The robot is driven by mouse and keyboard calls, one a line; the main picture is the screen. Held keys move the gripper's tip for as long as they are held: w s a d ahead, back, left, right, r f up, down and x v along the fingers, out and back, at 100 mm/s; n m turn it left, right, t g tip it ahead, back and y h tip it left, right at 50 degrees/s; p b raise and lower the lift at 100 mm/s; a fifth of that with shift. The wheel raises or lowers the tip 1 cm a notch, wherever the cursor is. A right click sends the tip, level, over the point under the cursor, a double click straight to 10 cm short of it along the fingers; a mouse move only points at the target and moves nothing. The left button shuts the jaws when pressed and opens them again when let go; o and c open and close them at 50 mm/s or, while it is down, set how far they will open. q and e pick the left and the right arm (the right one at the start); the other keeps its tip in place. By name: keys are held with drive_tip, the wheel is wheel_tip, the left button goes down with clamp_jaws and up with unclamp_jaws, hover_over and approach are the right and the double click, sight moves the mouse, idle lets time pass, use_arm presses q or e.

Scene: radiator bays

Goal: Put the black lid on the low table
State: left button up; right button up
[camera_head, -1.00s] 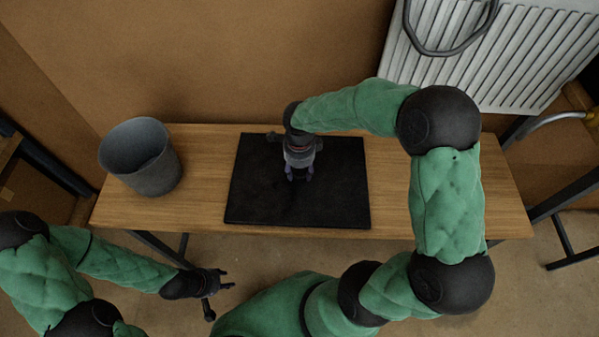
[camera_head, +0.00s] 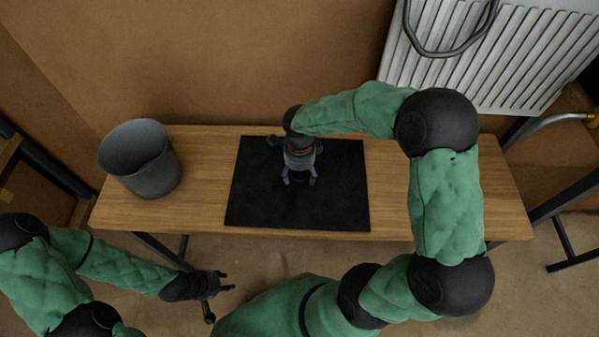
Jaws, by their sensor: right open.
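The low table (camera_head: 210,205) is a wooden bench with a flat black mat (camera_head: 340,205) on its middle. My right gripper (camera_head: 299,182) reaches down over the mat with its two fingers spread. A faint dark shape shows on the mat around the fingertips. I cannot tell whether it is the black lid, as it is black on black. No other lid shows. My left gripper (camera_head: 227,280) is in front of the table's front edge, low and to the left, with its fingers apart and empty.
A grey bucket (camera_head: 140,165) stands at the table's left end. A white radiator (camera_head: 500,60) with a grey hose (camera_head: 448,50) is behind on the right. The wood between bucket and mat is clear. My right arm covers part of the table's right side.

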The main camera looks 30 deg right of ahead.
sight(300, 173)
wheel_tip(300, 173, up, 12)
drive_tip(key=p, duration=0.3)
drive_tip(key=shift+r, duration=0.1)
